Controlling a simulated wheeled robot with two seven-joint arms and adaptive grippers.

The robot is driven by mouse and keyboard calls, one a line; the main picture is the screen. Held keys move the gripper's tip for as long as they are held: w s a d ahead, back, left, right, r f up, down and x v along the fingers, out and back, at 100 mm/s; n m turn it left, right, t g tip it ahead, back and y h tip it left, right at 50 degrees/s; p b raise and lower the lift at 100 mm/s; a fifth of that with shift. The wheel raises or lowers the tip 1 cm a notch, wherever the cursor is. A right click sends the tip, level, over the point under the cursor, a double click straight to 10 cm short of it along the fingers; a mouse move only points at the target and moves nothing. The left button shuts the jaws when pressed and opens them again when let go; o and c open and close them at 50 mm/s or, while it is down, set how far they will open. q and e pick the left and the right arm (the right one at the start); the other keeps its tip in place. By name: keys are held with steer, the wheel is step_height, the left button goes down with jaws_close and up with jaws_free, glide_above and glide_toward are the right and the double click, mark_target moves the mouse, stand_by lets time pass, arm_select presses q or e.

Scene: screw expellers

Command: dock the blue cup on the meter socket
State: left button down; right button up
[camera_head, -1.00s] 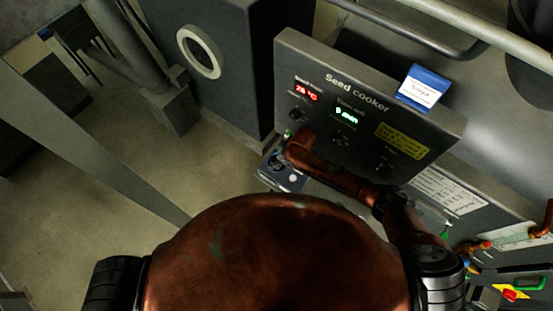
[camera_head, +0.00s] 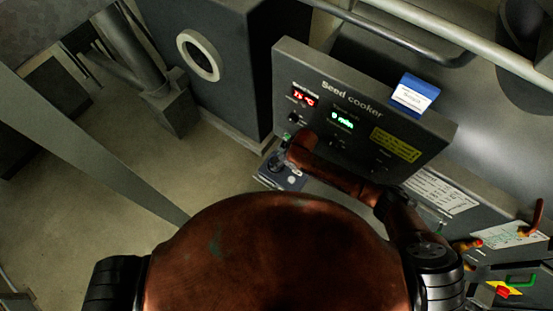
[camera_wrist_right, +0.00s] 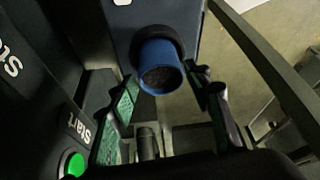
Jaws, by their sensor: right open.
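The blue cup (camera_wrist_right: 161,68) shows in the right wrist view, its open mouth facing the camera and dark, grainy contents inside. Its far end meets a dark round ring on the dark blue meter (camera_wrist_right: 130,25); how deep it sits in the ring is hidden. My right gripper (camera_wrist_right: 170,98) is open, its green-padded fingers spread to either side below the cup, with a visible gap. In the head view my right gripper (camera_head: 279,161) is small and dark over the meter (camera_head: 283,180), and the cup is not clear there. My left gripper is not in view.
The seed cooker panel (camera_head: 365,110) stands just behind my right arm, with a blue and white card (camera_head: 414,95) on top. A green start button (camera_wrist_right: 75,164) is at lower left in the wrist view. Open floor (camera_head: 110,195) lies to the left.

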steer(key=shift+p+v, duration=1.25)
steer(key=shift+v, duration=0.1)
steer(key=shift+p+v, duration=0.45)
steer(key=shift+v, duration=2.15)
